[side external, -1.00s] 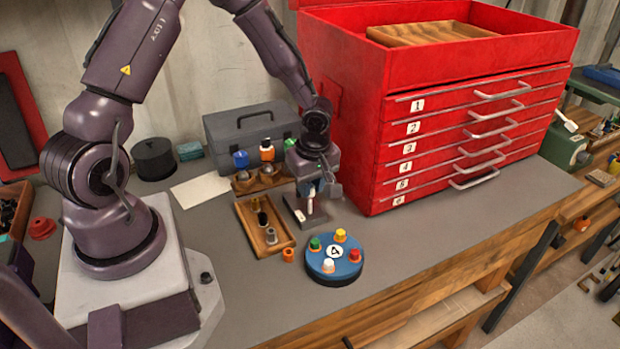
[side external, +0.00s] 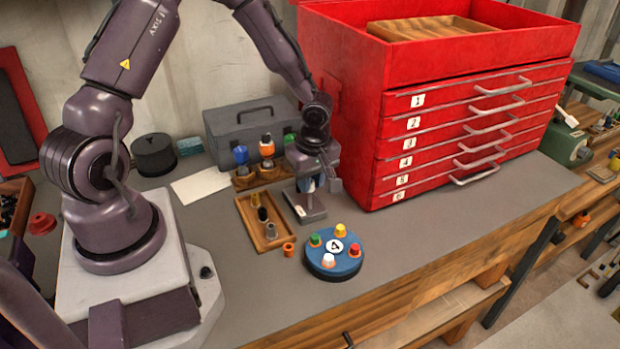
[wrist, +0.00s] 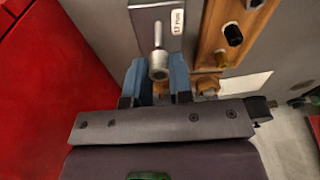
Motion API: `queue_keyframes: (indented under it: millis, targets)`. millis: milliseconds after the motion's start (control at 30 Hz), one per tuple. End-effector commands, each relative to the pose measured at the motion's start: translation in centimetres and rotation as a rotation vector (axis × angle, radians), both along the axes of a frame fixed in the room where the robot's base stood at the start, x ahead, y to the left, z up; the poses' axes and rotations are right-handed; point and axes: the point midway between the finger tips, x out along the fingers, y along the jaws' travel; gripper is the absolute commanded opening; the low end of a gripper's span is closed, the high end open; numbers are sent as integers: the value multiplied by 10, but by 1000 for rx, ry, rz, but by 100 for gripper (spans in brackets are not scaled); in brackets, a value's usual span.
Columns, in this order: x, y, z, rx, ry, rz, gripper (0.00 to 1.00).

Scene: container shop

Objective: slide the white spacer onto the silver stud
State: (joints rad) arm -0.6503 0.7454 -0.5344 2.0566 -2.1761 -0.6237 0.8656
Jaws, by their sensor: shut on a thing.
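My gripper (wrist: 156,84) has two blue fingers, closed on a small pale ring-shaped piece (wrist: 158,73), which I take to be the white spacer. Its open end faces the wrist camera. The silver stud (wrist: 158,36) stands on a grey base plate (wrist: 146,27) labelled 17 mm, in line with the held piece. I cannot tell whether the spacer is around the stud's tip or just above it. In the side view my gripper (side external: 306,186) is over the base block (side external: 312,216), and the fingers mostly hide the spacer and stud.
A wooden tray (side external: 240,206) with dark and grey pieces lies left of the block. An orange ring (side external: 289,249) and a blue round disc (side external: 326,271) with coloured caps are in front. The red drawer cabinet (side external: 360,160) stands close on the right. The bench's front right is clear.

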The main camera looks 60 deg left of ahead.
Motion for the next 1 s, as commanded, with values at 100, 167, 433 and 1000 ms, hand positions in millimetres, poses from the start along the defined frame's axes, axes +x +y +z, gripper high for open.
queue_keyframes:
  millis: [100, 167, 433, 1000]
  targets:
    - [0, 0, 0, 0, 0, 0, 0]
    - [0, 0, 0, 0, 0, 0, 0]
    - [0, 0, -1, 0, 0, 0, 0]
    - [0, 0, -12, 0, 0, 0, 0]
